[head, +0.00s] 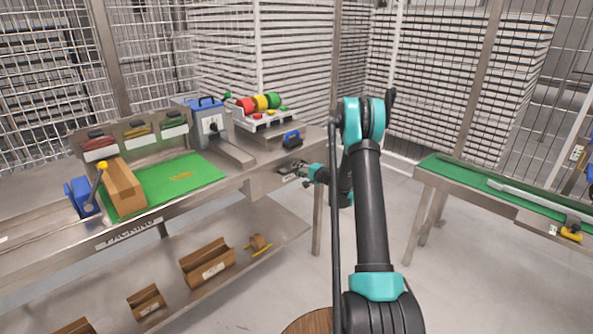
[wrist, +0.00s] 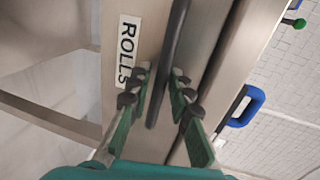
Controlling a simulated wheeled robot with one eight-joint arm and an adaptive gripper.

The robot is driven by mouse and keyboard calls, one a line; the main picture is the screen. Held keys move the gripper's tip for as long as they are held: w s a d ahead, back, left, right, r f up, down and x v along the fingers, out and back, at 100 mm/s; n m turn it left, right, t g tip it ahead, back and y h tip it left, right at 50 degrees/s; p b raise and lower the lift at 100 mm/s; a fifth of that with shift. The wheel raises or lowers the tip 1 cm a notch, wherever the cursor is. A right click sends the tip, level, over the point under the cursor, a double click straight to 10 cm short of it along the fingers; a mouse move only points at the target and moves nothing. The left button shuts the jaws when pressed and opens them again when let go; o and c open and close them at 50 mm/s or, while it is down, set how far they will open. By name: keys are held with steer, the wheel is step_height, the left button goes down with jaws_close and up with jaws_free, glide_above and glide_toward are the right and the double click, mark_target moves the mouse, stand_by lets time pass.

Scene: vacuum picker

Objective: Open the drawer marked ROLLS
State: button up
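The drawer marked ROLLS (wrist: 112,80) shows in the wrist view as a metal front with a white label reading ROLLS. Its dark bar handle (wrist: 172,50) runs lengthwise between the two fingers of my gripper (wrist: 163,98). The fingers have green pads and stand apart on either side of the handle, with a gap visible; I see no clear contact. In the head view the drawer (head: 262,182) is under the right end of the packing bench, and my gripper (head: 303,173) is at its front. The drawer appears shut.
The packing bench (head: 225,185) holds a green mat, a cardboard box (head: 124,188), a tape machine (head: 209,125) and a rack of coloured rolls (head: 262,108). A blue-handled item (head: 291,139) stands above the drawer. A lower shelf (head: 262,222) holds cartons. Another bench (head: 470,182) is at right; floor between is clear.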

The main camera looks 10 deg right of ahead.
steer(key=shift+a, duration=0.1)
jaws_close()
stand_by(0.4)
